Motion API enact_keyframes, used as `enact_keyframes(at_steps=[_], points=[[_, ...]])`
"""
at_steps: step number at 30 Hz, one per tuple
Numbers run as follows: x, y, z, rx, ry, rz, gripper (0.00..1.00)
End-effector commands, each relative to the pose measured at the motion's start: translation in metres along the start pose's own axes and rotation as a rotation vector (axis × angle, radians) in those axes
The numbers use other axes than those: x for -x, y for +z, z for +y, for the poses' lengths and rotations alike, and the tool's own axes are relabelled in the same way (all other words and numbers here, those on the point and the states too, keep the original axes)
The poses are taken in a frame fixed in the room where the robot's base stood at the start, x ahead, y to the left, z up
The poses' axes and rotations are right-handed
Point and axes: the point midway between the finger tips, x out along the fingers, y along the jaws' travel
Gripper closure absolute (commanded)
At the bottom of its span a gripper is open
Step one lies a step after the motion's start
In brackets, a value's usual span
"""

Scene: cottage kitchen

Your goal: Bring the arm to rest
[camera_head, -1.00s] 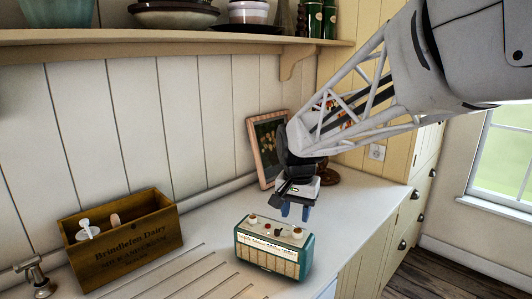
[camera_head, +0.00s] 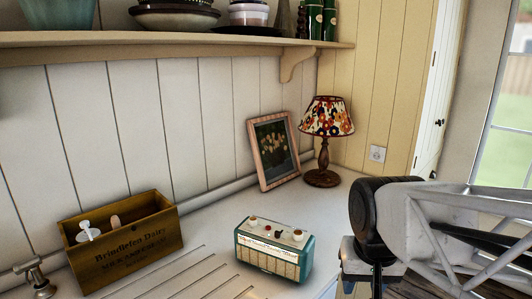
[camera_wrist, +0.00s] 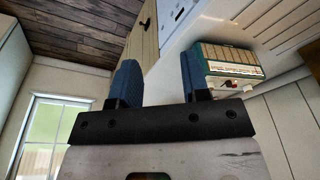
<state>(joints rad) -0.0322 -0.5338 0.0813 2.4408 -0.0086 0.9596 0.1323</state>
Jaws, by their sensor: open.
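My arm comes in from the right in the head view, with my gripper (camera_head: 362,287) low beside the counter's right side. Its fingertips are partly cut off by the lower frame edge. In the wrist view my gripper (camera_wrist: 160,62) has its two blue fingers apart, with nothing between them. The teal and cream radio (camera_head: 273,252) stands upright on the counter, left of my gripper and apart from it. The radio also shows in the wrist view (camera_wrist: 230,60), to the right of the fingers.
A wooden crate (camera_head: 125,254) holding white-handled items stands at the left of the white counter (camera_head: 215,222). A picture frame (camera_head: 273,150) leans at the back, near a floral-shaded lamp (camera_head: 327,118). A shelf (camera_head: 180,38) with dishes runs above.

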Motion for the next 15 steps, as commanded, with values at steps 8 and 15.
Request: enact_keyframes(at_steps=[8, 15], points=[[-0.005, 0.044, 0.016, 0.060, 0.005, 0.033, 0.57], [-0.008, 0.054, 0.019, 0.077, 0.007, 0.039, 0.57]])
